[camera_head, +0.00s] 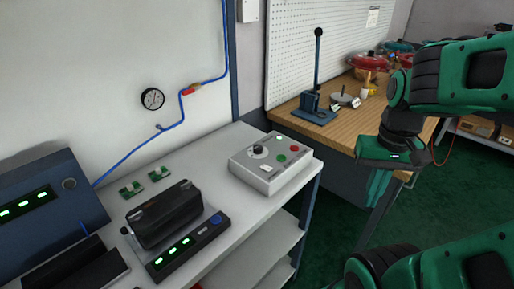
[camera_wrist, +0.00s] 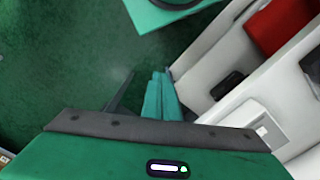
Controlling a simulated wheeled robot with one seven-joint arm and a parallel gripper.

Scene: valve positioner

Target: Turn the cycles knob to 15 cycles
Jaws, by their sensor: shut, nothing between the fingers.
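The grey control box (camera_head: 262,180) sits on the right end of the white bench. Its black knob (camera_head: 257,150) is at the back left of its top face, and it looks like the cycles knob; its markings are too small to read. My gripper (camera_head: 376,190) is to the right of the box, apart from it, pointing down in front of the wooden bench. In the wrist view my gripper (camera_wrist: 160,85) is shut and empty above the green floor. The knob cannot be made out in the wrist view.
The box also carries a red button (camera_head: 293,148), a green button (camera_head: 281,158) and a white switch (camera_head: 265,168). A black device (camera_head: 165,215) stands left on the bench. A lever press (camera_head: 317,95) stands on the wooden bench (camera_head: 345,130). Space above the box is clear.

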